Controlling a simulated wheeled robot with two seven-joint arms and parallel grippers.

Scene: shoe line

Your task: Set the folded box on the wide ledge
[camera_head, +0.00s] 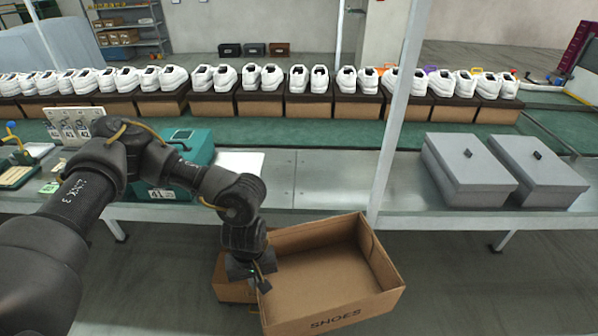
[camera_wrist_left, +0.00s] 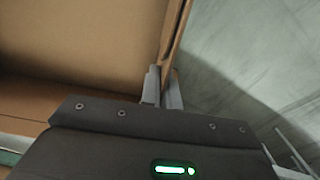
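The folded box (camera_head: 340,317) is an open, empty brown cardboard box marked SHOES. It sits at the lower centre of the head view, in front of and below the wide grey ledge (camera_head: 330,178). My left gripper (camera_head: 264,283) is at the box's left wall. In the left wrist view, the fingers of my left gripper (camera_wrist_left: 162,88) close on both sides of the thin box wall (camera_wrist_left: 178,38). The box interior (camera_wrist_left: 80,40) fills the upper left there. I cannot tell whether the box rests on something. My right gripper is not in view.
Two grey lidded boxes (camera_head: 467,172) stand on the ledge at right. A teal case (camera_head: 190,150) and a white sheet (camera_head: 240,163) lie at left. A pale post (camera_head: 391,130) rises from the ledge's front edge. White shoes on boxes line the green conveyor behind. The ledge's middle is bare.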

